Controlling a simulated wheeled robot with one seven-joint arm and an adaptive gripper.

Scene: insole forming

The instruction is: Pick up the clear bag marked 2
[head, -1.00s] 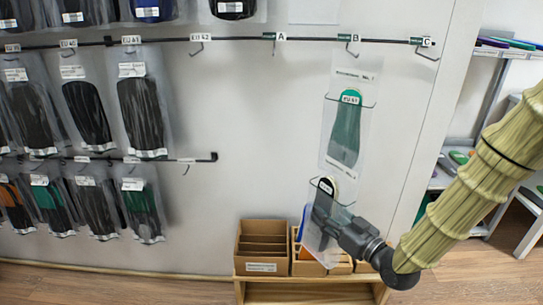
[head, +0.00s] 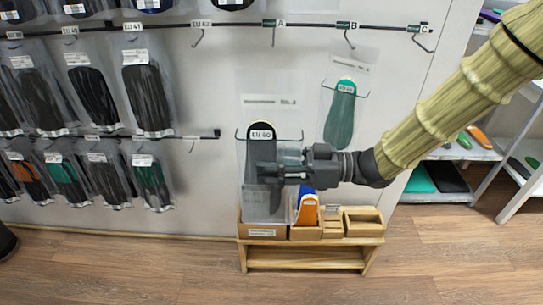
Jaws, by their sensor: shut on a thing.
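A clear bag (head: 284,125) with a dark insole labelled EU 40 is in my gripper (head: 264,173). The small print near its top seems to end in 2, but it is hard to read. My gripper comes from the right and is shut on the bag across the insole's middle, hiding part of it. The bag hangs upright in front of the wall, its lower edge overlapping the boxes in the picture. A second clear bag (head: 351,72) with a green insole is on the wall to the right; its number is too small to read.
A low wooden bench (head: 318,263) carries a cardboard box (head: 262,231), an orange-and-blue insole (head: 308,208) and wooden trays (head: 363,222). Bagged insoles (head: 148,95) hang on rails at left. Shelves (head: 450,152) stand at right. The wall between is mostly clear.

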